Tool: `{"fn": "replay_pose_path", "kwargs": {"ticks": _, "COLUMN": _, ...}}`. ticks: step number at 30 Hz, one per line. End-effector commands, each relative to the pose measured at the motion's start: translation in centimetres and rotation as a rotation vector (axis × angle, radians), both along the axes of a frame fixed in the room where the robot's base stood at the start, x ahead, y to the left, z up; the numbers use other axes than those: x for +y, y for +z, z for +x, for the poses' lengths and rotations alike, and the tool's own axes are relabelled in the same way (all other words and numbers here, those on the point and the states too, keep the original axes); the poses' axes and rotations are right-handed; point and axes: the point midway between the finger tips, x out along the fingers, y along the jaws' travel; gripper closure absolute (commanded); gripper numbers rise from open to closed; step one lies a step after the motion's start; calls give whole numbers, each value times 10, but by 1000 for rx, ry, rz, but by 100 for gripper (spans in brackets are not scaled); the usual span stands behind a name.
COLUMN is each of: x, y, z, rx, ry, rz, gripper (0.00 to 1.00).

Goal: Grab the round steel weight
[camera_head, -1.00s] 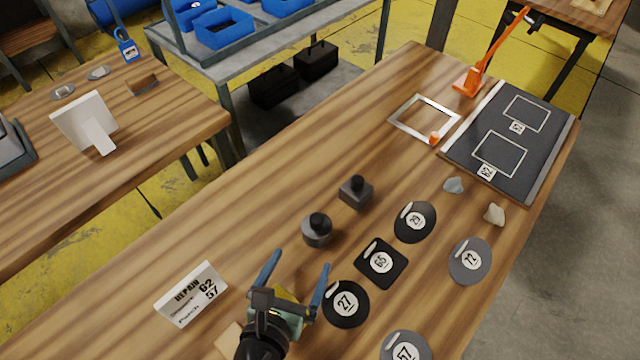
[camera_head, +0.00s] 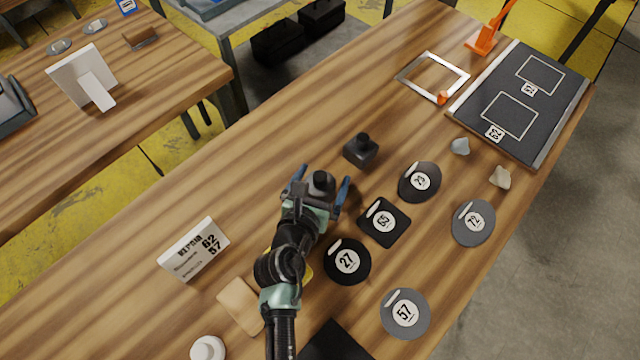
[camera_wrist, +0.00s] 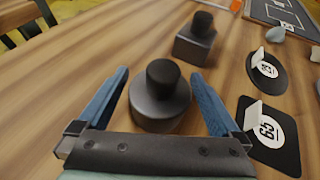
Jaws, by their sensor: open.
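The round steel weight (camera_head: 321,182) is a dark grey cylinder with a black knob, upright on the wooden table. In the wrist view the round weight (camera_wrist: 160,100) sits between the two blue fingers. My gripper (camera_head: 318,186) is open around it, one finger on each side, with visible gaps. In the head view my gripper hides the weight's lower part. A square steel weight (camera_head: 361,152) with a similar knob stands just beyond; it also shows in the wrist view (camera_wrist: 196,44).
Numbered patches lie to the right, including the black square 65 (camera_head: 384,222) and round 27 (camera_head: 347,261). A repair sign (camera_head: 194,249) stands at left. A dark mat (camera_head: 522,102) and white frame (camera_head: 432,77) lie at the far right. The table's middle left is clear.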

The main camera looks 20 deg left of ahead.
Motion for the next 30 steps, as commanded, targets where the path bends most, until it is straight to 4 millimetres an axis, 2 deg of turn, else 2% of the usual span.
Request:
{"fn": "replay_pose_path", "kwargs": {"ticks": 4, "x": 1, "y": -6, "z": 12, "rx": 1, "ry": -1, "rz": -1, "gripper": 0}}
{"fn": "replay_pose_path", "kwargs": {"ticks": 11, "x": 1, "y": -6, "z": 12, "rx": 1, "ry": 0, "rz": 0, "gripper": 0}}
{"fn": "replay_pose_path", "kwargs": {"ticks": 27, "x": 1, "y": -6, "z": 12, "rx": 1, "ry": 0, "rz": 0, "gripper": 95}}
{"fn": "replay_pose_path", "kwargs": {"ticks": 28, "x": 1, "y": -6, "z": 12, "rx": 1, "ry": 0, "rz": 0, "gripper": 100}}
{"fn": "replay_pose_path", "kwargs": {"ticks": 30, "x": 1, "y": -6, "z": 12, "rx": 1, "ry": 0, "rz": 0, "gripper": 100}}
